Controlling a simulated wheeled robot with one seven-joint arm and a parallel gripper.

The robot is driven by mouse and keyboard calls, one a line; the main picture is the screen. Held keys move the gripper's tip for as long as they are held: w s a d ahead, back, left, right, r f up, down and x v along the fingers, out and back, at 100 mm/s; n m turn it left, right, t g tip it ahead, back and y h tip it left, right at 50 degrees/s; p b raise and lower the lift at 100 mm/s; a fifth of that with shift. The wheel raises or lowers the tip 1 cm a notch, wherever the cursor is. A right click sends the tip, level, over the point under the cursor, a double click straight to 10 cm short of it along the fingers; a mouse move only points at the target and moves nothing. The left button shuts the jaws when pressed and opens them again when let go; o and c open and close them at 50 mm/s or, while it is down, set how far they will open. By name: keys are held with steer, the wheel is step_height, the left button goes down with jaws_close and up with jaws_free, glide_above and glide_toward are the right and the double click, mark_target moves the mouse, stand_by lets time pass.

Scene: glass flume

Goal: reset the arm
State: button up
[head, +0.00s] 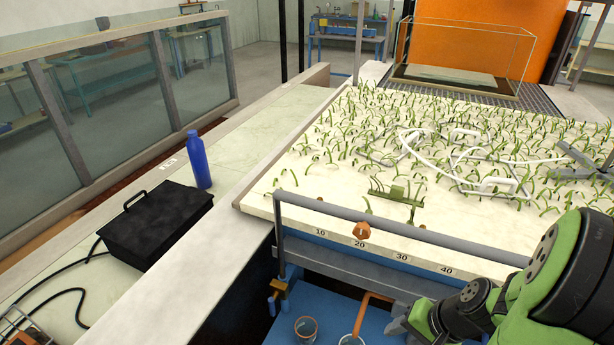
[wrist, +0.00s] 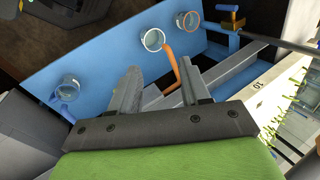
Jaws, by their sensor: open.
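My arm (head: 550,285), green and black, reaches in from the lower right of the head view, bent low beside the front of the planted bed. My gripper (wrist: 158,72) shows in the wrist view with its two grey fingers apart and nothing between them. It hangs over a blue shelf (wrist: 105,62) below the bed's front edge. An orange bent bar (wrist: 171,66) and a clear cup (wrist: 152,40) appear just beyond the fingertips. I cannot tell how far apart they are in height.
A grey rail (head: 400,230) runs along the front of the pale bed (head: 290,205) with its green shoots. More cups (wrist: 187,20) (wrist: 67,88) stand on the shelf. A black box (head: 155,225) and blue bottle (head: 199,160) stand on the left ledge.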

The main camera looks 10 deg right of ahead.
steer(key=s+a+r+n+t+h, duration=0.1)
steer(key=s+a+r+n, duration=0.2)
steer(key=r, duration=0.5)
steer(key=s+a+r+n+t+h, duration=0.1)
steer(key=s+a+r+n, duration=0.3)
steer(key=r, duration=0.5)
steer(key=a+n+h, duration=0.1)
steer(key=a+n, duration=0.1)
steer(key=a, duration=0.1)
steer(key=shift+a+h, duration=0.25)
steer(key=shift+h, duration=0.05)
steer(key=shift+d, duration=0.1)
